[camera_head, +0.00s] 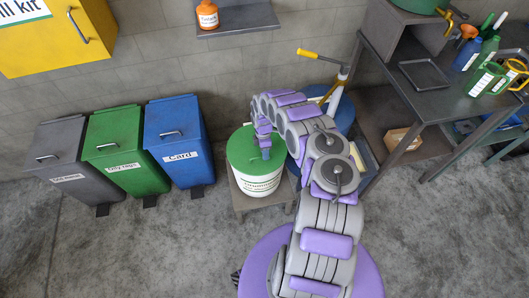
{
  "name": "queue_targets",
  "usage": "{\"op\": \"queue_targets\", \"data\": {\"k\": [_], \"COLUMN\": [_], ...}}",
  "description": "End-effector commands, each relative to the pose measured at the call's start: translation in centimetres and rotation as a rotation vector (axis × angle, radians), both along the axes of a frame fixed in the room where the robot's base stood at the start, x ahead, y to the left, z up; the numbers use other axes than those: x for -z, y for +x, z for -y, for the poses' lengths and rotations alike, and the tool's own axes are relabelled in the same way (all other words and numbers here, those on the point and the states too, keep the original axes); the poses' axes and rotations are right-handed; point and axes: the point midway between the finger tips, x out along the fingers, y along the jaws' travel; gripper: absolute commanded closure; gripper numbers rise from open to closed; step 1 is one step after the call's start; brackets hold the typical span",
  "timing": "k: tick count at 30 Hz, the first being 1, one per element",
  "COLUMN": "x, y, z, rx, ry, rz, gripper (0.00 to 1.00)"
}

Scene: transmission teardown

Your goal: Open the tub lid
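The white tub (258,186) stands on a low stand left of my arm, with dark lettering on its front. Its green lid (240,150) sits on top and looks shut. My gripper (265,152) points down over the right part of the lid, at or just above it. The view is too small to tell whether its fingers touch the lid or hold anything. My arm hides part of the tub's right side.
Grey (62,160), green (124,150) and blue (178,145) bins stand left of the tub. A metal workbench (430,110) with bottles and jugs is at right. A blue drum (340,118) stands partly behind my arm. A wall shelf (236,23) holds an orange bottle (208,15). The front-left floor is clear.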

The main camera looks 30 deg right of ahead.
Motion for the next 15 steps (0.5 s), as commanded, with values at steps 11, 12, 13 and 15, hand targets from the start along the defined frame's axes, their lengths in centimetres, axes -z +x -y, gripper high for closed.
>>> {"op": "queue_targets", "data": {"k": [11, 12, 13, 15], "x": [0.14, 0.15, 0.16, 0.16], "y": [-0.04, -0.04, -0.05, -0.04], "z": [-0.03, -0.02, -0.02, 0.0], "rx": [-0.001, -0.001, -0.001, -0.001], "ry": [0.001, 0.002, 0.002, 0.002], "rz": [-0.001, -0.002, -0.002, -0.002], "gripper": [0.71, 0.74, 0.77, 0.84]}}
